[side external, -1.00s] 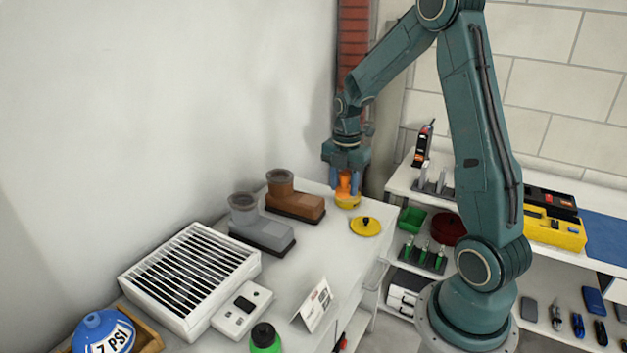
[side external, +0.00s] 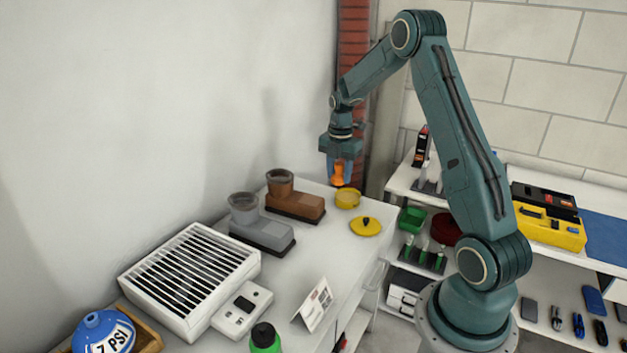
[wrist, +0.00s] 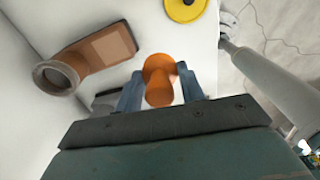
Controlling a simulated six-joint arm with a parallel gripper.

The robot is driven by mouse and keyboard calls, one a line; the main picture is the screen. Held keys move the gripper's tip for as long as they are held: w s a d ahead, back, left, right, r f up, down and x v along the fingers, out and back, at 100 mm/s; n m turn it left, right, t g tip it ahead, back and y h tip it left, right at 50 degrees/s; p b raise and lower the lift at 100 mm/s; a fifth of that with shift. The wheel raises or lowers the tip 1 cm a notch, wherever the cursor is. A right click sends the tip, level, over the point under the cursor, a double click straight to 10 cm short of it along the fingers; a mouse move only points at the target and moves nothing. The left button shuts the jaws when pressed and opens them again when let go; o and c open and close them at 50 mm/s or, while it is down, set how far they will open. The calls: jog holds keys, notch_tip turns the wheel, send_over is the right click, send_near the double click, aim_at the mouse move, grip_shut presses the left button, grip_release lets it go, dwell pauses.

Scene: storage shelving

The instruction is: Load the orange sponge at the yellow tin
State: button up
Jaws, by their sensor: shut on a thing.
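The orange sponge (side external: 338,175) is between the fingers of my gripper (side external: 341,172), which is shut on it. It hangs in the air just above and slightly left of the yellow tin (side external: 347,199). The tin stands open on the white bench top, and its yellow lid (side external: 366,227) with a black knob lies apart in front of it. In the wrist view, the sponge (wrist: 158,78) shows as a rounded body with a narrower end between both fingers (wrist: 160,88). The lid (wrist: 185,8) is at the top edge there. I cannot make out the tin in that view.
A brown boot-shaped device (side external: 294,200) and a grey one (side external: 262,232) stand left of the tin. A slatted white box (side external: 192,276), a scale (side external: 242,309) and a folded card (side external: 315,305) are nearer. A red brick-like column (side external: 354,90) rises behind my gripper.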

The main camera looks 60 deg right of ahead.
send_over(348, 197)
jog(key=a, duration=0.1)
notch_tip(348, 197, down, 8)
jog(key=shift+d+f, duration=0.1)
jog(key=shift+d, duration=0.35)
jog(key=shift+f, duration=0.2)
jog(key=shift+f, duration=2.8)
jog(key=shift+f, duration=0.55)
jog(key=shift+r, duration=0.1)
notch_tip(348, 197, up, 7)
dwell(0.8)
jog(key=shift+w+a, duration=0.1)
